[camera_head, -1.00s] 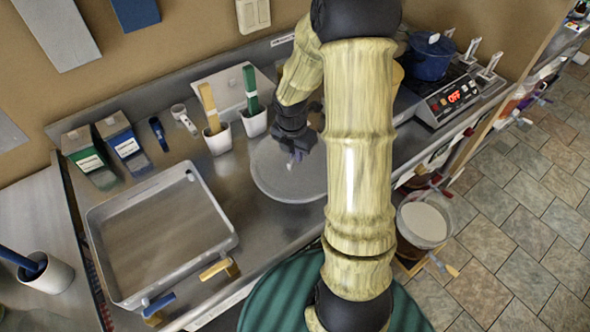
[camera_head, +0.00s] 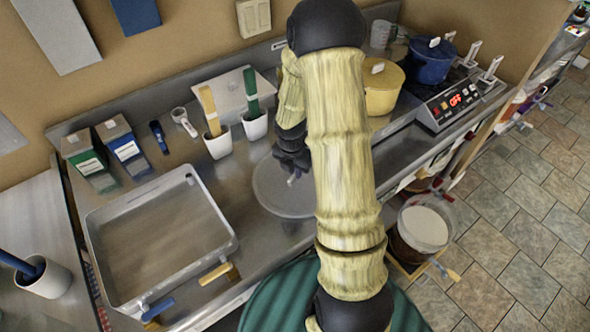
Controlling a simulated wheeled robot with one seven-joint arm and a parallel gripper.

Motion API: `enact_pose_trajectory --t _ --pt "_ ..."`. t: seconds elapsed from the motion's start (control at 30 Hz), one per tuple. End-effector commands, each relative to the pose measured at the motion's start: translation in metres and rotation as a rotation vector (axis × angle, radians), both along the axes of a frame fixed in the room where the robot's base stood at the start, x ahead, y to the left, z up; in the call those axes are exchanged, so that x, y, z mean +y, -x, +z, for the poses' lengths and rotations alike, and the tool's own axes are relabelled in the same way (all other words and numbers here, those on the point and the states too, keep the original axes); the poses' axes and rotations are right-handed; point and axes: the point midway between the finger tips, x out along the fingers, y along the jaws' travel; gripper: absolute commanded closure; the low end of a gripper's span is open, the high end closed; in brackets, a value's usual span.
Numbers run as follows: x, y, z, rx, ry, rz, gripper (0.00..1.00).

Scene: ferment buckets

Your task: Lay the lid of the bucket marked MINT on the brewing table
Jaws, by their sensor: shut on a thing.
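A round, grey, translucent lid (camera_head: 270,194) is over the metal brewing table (camera_head: 262,232), left of my arm. It looks level and low, but I cannot tell whether it touches the table. My gripper (camera_head: 292,176) is above the lid and shut on its small pale knob. My arm hides the lid's right edge. An open bucket (camera_head: 424,228) with pale contents and a brown lower part stands at the right, off the table's front edge. No MINT mark is legible.
A shallow metal tray (camera_head: 112,292) fills the left of the table. Two cups with green and tan tools (camera_head: 254,125) (camera_head: 217,144) stand behind the lid. A yellow pot (camera_head: 382,88), a blue pot (camera_head: 430,62) and a burner showing OFF (camera_head: 452,98) are at the back right.

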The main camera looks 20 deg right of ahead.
Motion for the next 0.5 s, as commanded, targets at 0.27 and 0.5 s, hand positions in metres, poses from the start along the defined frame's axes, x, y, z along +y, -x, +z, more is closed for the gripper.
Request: enact_pose_trajectory --t 0.27,0.5 --pt "-0.0001 0.0 -0.0022 0.0 0.0 0.0 0.77" --pt "0.0 0.0 -0.0021 0.0 0.0 0.0 0.69"
